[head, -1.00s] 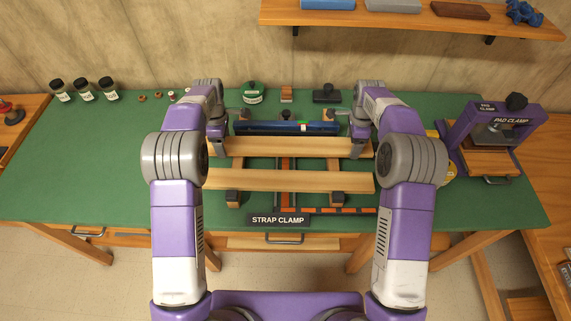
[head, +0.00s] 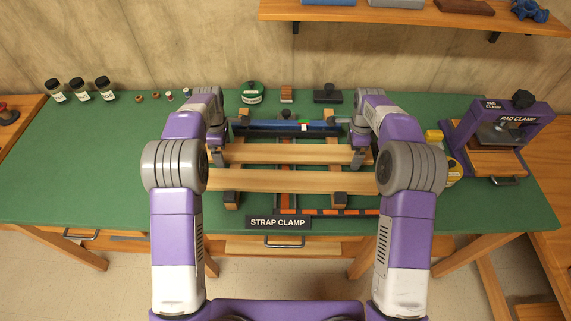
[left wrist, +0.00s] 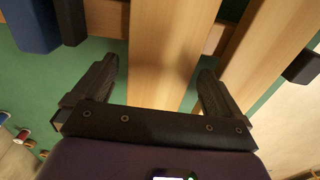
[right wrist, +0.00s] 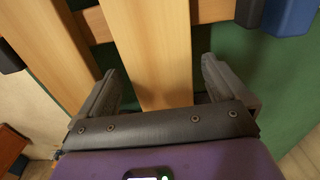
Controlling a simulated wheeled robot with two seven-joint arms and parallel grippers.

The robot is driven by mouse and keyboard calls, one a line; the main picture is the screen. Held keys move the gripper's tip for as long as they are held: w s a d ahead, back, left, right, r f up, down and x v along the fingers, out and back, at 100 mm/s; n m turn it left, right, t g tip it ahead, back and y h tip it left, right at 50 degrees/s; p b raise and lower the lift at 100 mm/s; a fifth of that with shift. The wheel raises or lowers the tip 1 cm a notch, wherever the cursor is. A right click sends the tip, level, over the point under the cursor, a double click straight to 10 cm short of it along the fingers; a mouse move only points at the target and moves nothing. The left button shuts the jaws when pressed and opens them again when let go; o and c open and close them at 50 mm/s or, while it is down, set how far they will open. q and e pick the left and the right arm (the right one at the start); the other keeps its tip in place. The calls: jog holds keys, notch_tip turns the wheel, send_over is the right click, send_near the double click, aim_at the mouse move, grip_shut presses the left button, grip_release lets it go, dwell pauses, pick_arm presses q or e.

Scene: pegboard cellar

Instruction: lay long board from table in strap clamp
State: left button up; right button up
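The strap clamp (head: 278,222) lies in the middle of the green table, named by its front label. Two long pale wooden boards lie across it side by side, a rear board (head: 287,154) and a front board (head: 287,180), with a narrow gap between them. My left gripper (head: 217,157) is at the rear board's left part and my right gripper (head: 357,157) at its right part. In the left wrist view the open fingers straddle the rear board (left wrist: 165,60), with space on both sides. The right wrist view shows the same around the board (right wrist: 155,55).
A blue bar (head: 270,128) lies just behind the rear board. A green tin (head: 252,93), a small wooden block (head: 286,95) and a dark block (head: 327,95) stand behind it. Jars (head: 80,90) are at back left. The purple pad clamp (head: 500,125) stands at right.

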pick_arm(q)
jog(key=shift+r, duration=0.15)
notch_tip(320, 180, up, 12)
pick_arm(e)
notch_tip(320, 180, up, 12)
dwell(0.8)
dwell(0.4)
